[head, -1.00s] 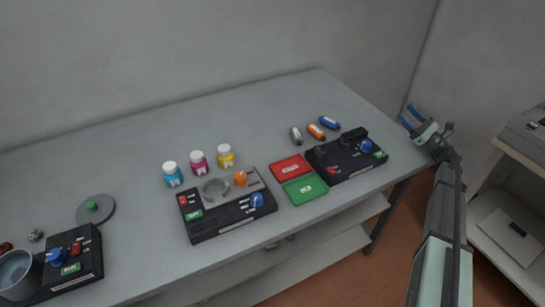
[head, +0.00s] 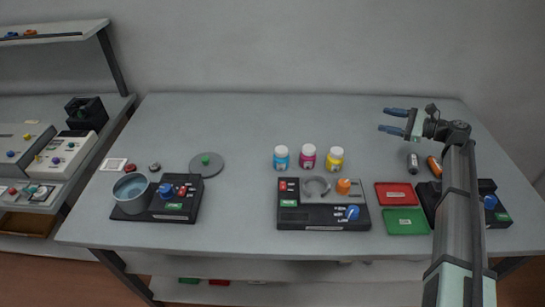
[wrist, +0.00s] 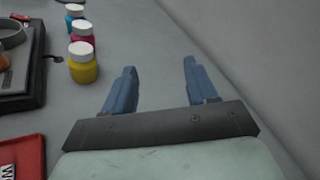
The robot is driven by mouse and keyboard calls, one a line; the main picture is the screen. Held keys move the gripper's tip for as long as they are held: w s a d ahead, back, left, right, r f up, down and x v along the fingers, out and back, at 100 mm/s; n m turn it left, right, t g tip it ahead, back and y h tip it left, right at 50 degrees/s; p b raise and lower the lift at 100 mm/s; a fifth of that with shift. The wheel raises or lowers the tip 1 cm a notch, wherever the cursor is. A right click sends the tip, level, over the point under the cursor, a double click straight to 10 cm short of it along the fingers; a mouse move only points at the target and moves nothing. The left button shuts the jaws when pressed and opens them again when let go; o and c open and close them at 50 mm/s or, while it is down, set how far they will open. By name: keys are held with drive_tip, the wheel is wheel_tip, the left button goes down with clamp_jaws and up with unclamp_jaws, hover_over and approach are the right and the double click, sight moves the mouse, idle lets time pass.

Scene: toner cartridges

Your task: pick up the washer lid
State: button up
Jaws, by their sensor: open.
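The washer lid (head: 213,168) is a flat grey disc with a green knob (head: 206,159) at its middle. It lies on the table in the head view, behind and right of the washer (head: 183,209), a black unit with a round blue-grey tub (head: 133,193) and a blue dial. My gripper (head: 391,120) is open and empty above the back right of the table, far to the right of the lid. In the wrist view its two blue fingers (wrist: 155,85) are spread with nothing between them. The lid does not show in the wrist view.
Cyan, magenta and yellow bottles (head: 309,157) stand between my gripper and the lid; they also show in the wrist view (wrist: 83,66). A black station (head: 323,217) sits in front of them. Red (head: 395,193) and green (head: 405,222) trays lie right of it. The table's back strip is clear.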

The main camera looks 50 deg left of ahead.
drive_tip(key=s+a+r+n+g+h, duration=0.1)
drive_tip(key=s+a+n+g+h, duration=0.15)
drive_tip(key=s+a, duration=1)
drive_tip(key=t+h, duration=0.3)
drive_tip(key=h, duration=0.8)
hover_over(205, 158)
drive_tip(key=w+d, duration=0.4)
drive_tip(key=w, duration=0.1)
drive_tip(key=shift+y, duration=0.25)
drive_tip(key=x, duration=1.3)
drive_tip(key=shift+s+a+r, duration=0.1)
drive_tip(key=shift+s+a, duration=0.15)
drive_tip(key=shift+a, duration=0.1)
clamp_jaws()
